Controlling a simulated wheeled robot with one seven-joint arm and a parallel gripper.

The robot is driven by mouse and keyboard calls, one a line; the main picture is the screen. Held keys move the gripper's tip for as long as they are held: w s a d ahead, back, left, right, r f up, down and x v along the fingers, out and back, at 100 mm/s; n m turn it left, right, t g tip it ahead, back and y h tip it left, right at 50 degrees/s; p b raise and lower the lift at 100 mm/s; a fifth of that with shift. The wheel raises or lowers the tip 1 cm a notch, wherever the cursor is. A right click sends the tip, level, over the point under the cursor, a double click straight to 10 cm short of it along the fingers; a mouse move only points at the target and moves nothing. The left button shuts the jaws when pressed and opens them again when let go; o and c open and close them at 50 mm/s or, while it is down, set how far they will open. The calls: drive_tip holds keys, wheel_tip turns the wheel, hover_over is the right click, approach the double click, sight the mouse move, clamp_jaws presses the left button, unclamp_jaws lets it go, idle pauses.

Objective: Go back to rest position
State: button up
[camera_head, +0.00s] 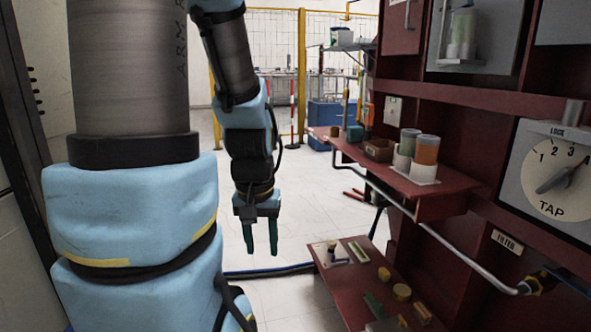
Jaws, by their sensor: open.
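My gripper (260,236) hangs at the end of my arm with its two green fingers pointing down over the pale floor. The fingers are apart with nothing between them. The gripper is left of the dark red shelves and touches none of them. My blue and grey arm fills the left of the view.
A dark red cabinet stands at the right with a tap dial (557,178). Its upper shelf (455,187) holds an orange-filled jar (426,150) and a green one. A lower shelf (345,293) carries small parts. A blue hose (262,272) crosses the open floor (318,195).

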wheel_tip(320, 180, up, 22)
drive_tip(key=p, duration=2)
